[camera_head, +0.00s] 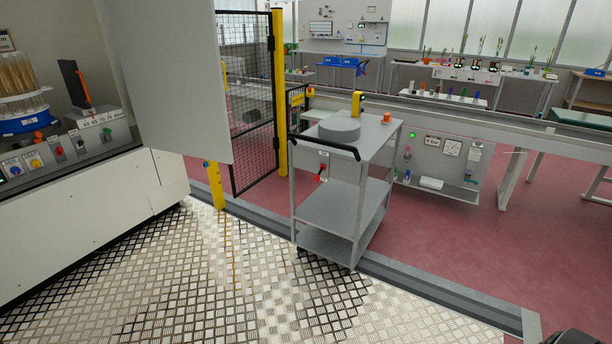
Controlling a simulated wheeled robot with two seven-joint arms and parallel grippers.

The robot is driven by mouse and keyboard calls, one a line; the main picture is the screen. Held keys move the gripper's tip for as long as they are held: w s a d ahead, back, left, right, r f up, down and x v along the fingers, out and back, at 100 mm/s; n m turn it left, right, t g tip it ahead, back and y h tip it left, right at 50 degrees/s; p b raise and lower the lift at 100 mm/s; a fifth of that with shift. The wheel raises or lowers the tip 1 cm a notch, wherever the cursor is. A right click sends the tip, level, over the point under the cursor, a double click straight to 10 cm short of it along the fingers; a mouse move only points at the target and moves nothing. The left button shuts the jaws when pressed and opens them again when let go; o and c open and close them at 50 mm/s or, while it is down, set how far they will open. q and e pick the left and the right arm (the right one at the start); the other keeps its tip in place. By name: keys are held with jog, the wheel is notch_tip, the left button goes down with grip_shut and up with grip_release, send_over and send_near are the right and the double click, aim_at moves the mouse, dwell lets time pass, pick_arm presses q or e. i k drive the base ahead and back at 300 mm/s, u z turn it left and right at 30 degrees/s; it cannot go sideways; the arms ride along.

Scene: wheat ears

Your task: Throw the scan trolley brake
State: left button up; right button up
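The grey scan trolley (345,205) stands in the middle of the head view, at the edge of the patterned metal floor. It has three levels and a black push handle (324,145) on the near side. A small lever with a red end (319,176) sits on a pale plate below the handle; I take it to be the brake. Its exact setting is too small to tell. A grey round disc (340,129), a yellow device (357,103) and an orange knob (387,117) are on top.
A white machine cabinet (90,215) with a control panel fills the left, with a large grey panel (172,75) beside it. A black mesh gate (251,100) and yellow post (279,90) stand behind the trolley. The patterned floor (200,290) in front is clear.

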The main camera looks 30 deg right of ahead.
aim_at(316, 178)
jog(key=z, duration=1)
jog(key=i, duration=1.1)
jog(key=u, duration=0.45)
jog(key=i, duration=1.55)
jog(key=u, duration=0.4)
